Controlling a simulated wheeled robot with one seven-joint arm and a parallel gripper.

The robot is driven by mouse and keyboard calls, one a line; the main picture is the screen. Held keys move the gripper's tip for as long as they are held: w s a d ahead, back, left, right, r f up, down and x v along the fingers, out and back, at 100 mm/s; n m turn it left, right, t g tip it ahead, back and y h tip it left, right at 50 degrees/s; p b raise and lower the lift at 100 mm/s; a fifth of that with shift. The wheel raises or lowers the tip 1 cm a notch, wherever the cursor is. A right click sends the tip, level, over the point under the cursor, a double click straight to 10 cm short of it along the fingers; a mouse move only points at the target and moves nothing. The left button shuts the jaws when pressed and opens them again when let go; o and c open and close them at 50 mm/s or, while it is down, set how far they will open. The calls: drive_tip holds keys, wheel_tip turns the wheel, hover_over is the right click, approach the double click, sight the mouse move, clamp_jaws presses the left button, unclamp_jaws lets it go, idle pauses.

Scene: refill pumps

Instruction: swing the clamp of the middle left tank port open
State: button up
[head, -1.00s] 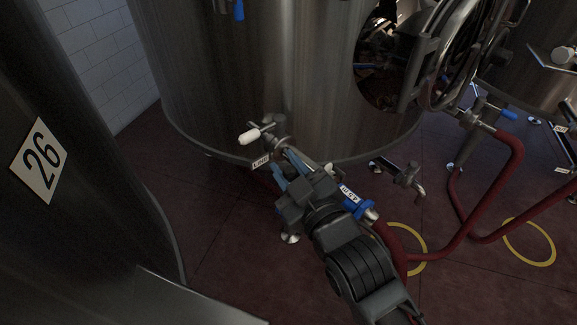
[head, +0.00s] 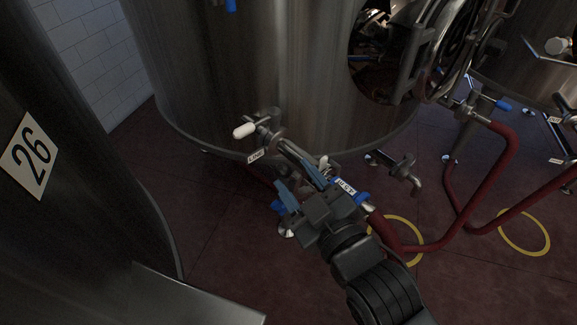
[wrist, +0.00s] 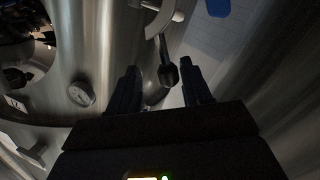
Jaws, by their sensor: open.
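The steel tank (head: 265,70) has a port (head: 268,122) low on its wall, with a white-tipped handle (head: 244,131) and a "LINE" label (head: 256,155) below it. A steel pipe (head: 290,148) runs from the port down to the right, partly behind my gripper. My gripper (head: 294,172) is open just below the port, its blue-grey fingers on either side of a gap. In the wrist view, a dark, rounded lever end (wrist: 168,74) shows in the gap between the open fingers; contact cannot be told. The clamp itself is not clearly distinguishable.
A blue-ended fitting with a label (head: 347,189) and a red hose (head: 415,243) lie right of my gripper. Another valve (head: 402,168) is farther right. An open round hatch (head: 380,60) is above right.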

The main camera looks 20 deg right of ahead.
drive_tip(key=shift+s+d, duration=0.25)
drive_tip(key=shift+s, duration=0.9)
drive_tip(key=s+d+m+h, duration=0.1)
drive_tip(key=s+d+m, duration=0.1)
drive_tip(key=s, duration=0.8)
drive_tip(key=s+d+r+m+g+h+p, duration=0.1)
drive_tip(key=s+d+m, duration=0.2)
drive_tip(key=s, duration=0.7)
drive_tip(key=s+d+r+m+g+h+p, duration=0.1)
drive_tip(key=s+d+m, duration=0.1)
drive_tip(key=s, duration=0.8)
drive_tip(key=shift+d+r+m, duration=0.2)
drive_tip(key=shift+d+m, duration=0.1)
drive_tip(key=shift+d, duration=0.6)
drive_tip(key=shift+o, duration=0.2)
drive_tip(key=shift+s, duration=0.1)
